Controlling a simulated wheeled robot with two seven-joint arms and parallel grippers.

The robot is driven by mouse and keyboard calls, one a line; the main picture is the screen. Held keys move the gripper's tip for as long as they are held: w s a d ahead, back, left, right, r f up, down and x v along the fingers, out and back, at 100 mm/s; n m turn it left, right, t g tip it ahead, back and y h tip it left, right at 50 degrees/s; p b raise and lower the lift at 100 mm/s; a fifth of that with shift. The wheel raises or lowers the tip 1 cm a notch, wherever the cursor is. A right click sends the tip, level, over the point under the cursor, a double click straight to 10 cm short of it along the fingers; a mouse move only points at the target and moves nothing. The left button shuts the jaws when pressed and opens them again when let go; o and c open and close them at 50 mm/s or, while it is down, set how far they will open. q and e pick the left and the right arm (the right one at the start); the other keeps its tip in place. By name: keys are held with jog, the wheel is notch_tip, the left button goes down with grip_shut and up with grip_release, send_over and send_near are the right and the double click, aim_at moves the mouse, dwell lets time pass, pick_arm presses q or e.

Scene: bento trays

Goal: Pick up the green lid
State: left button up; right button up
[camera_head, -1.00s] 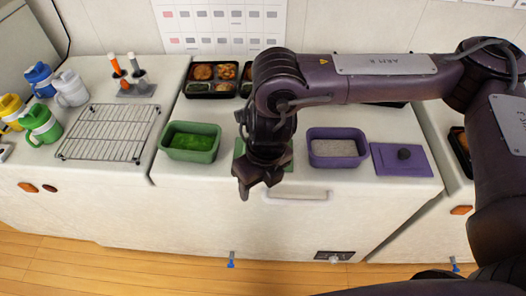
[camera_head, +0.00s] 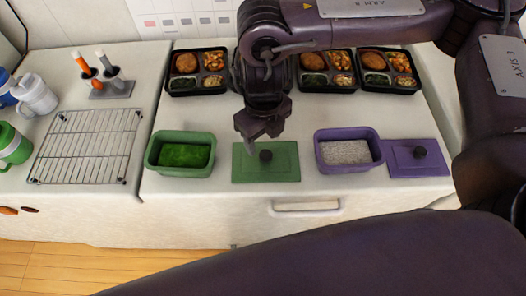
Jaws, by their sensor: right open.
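The green lid (camera_head: 279,166) is a flat rectangle lying on the white counter, with a small dark knob (camera_head: 265,156) at its middle. It lies between the green container and the purple container. My right gripper (camera_head: 258,147) is open and empty, with its fingers pointing down over the back part of the lid, close to the knob. I cannot tell whether a finger touches the knob. My left gripper is not in view.
The green container (camera_head: 150,152) stands left of the lid. The purple container (camera_head: 319,152) and purple lid (camera_head: 432,166) are to the right. Several bento trays (camera_head: 187,86) stand behind. A wire rack (camera_head: 85,146), mugs (camera_head: 37,95) and a utensil holder (camera_head: 108,91) are at left.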

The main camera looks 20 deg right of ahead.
aim_at(265, 154)
jog(key=shift+s+d+f, duration=0.1)
jog(key=shift+s+f, duration=0.1)
jog(key=shift+f, duration=0.45)
jog(key=shift+s+d+f, duration=0.1)
jog(key=shift+s+f, duration=0.05)
jog(key=shift+f, duration=0.45)
jog(key=f, duration=0.3)
jog(key=shift+w+f, duration=0.1)
jog(key=shift+w, duration=0.2)
jog(key=shift+f, duration=0.15)
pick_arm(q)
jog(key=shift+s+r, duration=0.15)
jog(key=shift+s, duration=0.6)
pick_arm(e)
jog(key=c, duration=1.1)
